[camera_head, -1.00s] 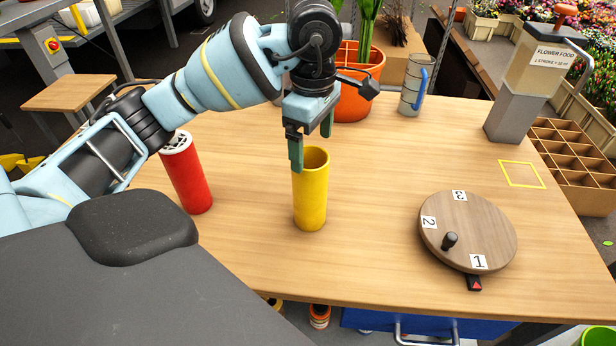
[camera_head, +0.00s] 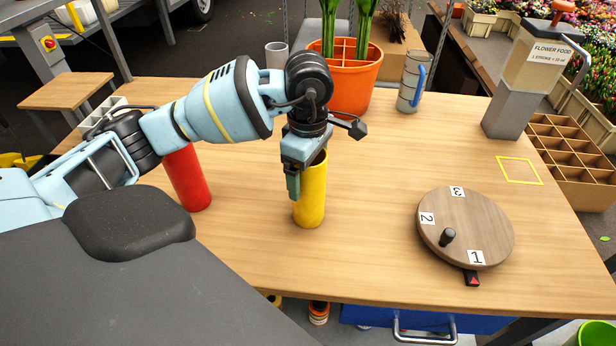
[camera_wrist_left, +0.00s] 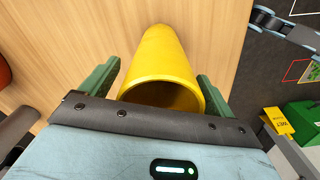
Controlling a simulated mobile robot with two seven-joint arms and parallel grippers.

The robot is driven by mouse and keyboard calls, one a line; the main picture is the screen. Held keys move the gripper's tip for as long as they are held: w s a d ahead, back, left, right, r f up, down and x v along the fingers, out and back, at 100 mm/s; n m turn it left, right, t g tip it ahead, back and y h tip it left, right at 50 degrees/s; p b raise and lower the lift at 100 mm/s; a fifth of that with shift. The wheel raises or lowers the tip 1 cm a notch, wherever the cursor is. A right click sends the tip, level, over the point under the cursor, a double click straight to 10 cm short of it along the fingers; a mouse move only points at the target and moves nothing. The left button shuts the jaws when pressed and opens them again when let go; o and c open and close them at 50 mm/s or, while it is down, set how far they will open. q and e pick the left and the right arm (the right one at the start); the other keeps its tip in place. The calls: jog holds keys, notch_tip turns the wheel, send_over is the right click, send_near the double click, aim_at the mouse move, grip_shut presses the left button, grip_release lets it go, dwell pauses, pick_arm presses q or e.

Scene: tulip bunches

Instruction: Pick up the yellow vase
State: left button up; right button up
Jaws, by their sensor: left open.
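The yellow vase (camera_head: 311,200) stands upright on the wooden table, an open cylinder with its upper part partly hidden by my left gripper. My left gripper (camera_head: 298,180) is lowered at the vase's upper part. In the left wrist view the yellow vase (camera_wrist_left: 165,62) lies between the two green fingers of my left gripper (camera_wrist_left: 160,88), one on each side of its rim. The fingers are open, and a gap shows between the left finger and the vase. The right gripper is not in view.
A red cylinder (camera_head: 188,180) stands left of the vase, partly behind my arm. An orange pot (camera_head: 352,88) with green stems and a grey jug (camera_head: 411,82) stand behind. A round numbered turntable (camera_head: 482,222) is at right. The table between vase and turntable is clear.

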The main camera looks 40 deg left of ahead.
pick_arm(q)
jog(key=c, duration=1.6)
jog(key=shift+r, duration=0.1)
jog(key=shift+c, duration=0.2)
